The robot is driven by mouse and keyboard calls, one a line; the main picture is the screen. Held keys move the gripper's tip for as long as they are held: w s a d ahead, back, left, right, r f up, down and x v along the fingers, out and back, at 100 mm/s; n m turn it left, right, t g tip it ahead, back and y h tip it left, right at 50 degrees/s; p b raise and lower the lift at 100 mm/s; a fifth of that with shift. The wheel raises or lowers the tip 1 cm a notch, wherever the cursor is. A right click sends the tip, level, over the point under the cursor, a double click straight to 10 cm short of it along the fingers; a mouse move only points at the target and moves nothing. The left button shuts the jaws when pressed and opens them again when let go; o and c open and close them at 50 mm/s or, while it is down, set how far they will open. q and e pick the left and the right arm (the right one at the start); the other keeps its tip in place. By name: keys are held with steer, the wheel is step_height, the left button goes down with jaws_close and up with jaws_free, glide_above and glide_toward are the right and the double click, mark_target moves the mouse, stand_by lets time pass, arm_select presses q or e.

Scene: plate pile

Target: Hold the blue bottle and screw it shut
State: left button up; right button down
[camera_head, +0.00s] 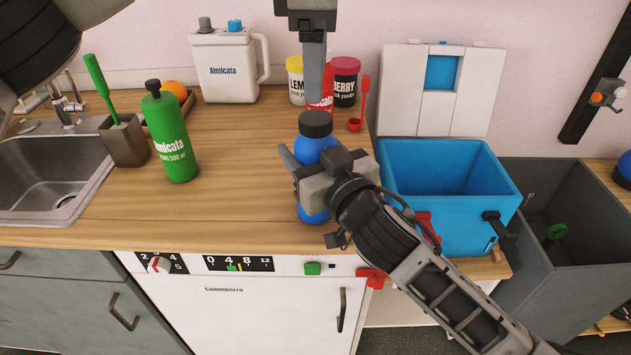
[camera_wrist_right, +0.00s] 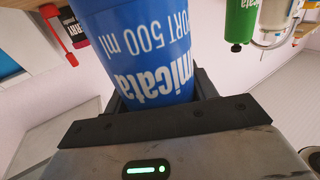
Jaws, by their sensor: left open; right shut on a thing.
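The blue bottle (camera_head: 316,150) stands upright near the front edge of the counter, with a dark cap (camera_head: 315,123) on its top. How tight the cap sits cannot be told. My right gripper (camera_head: 309,185) is shut around the bottle's body and hides its middle. In the right wrist view the blue bottle (camera_wrist_right: 140,50) sits between the jaws, its white lettering upside down. My left gripper (camera_head: 314,88) points down just above the cap. It is open, seen nearly edge-on, with one finger mostly hiding the other. I see no contact with the cap.
A green bottle (camera_head: 168,135) stands left of the clear counter middle. A white canister (camera_head: 225,70), a red bottle (camera_head: 325,98) and powder jars (camera_head: 345,85) stand behind. A blue open box (camera_head: 449,208) stands close on the right, a grey bin (camera_head: 580,240) beyond it. A sink (camera_head: 45,180) is at far left.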

arm_select(q)
step_height(320, 180, up, 6)
steer(key=shift+f, duration=0.15)
arm_select(e)
steer(key=shift+c, duration=2)
jaws_free()
arm_select(q)
step_height(320, 180, down, 2)
steer(key=shift+f+b, duration=0.1)
steer(key=shift+b, duration=0.95)
arm_select(e)
steer(key=v, duration=1.6)
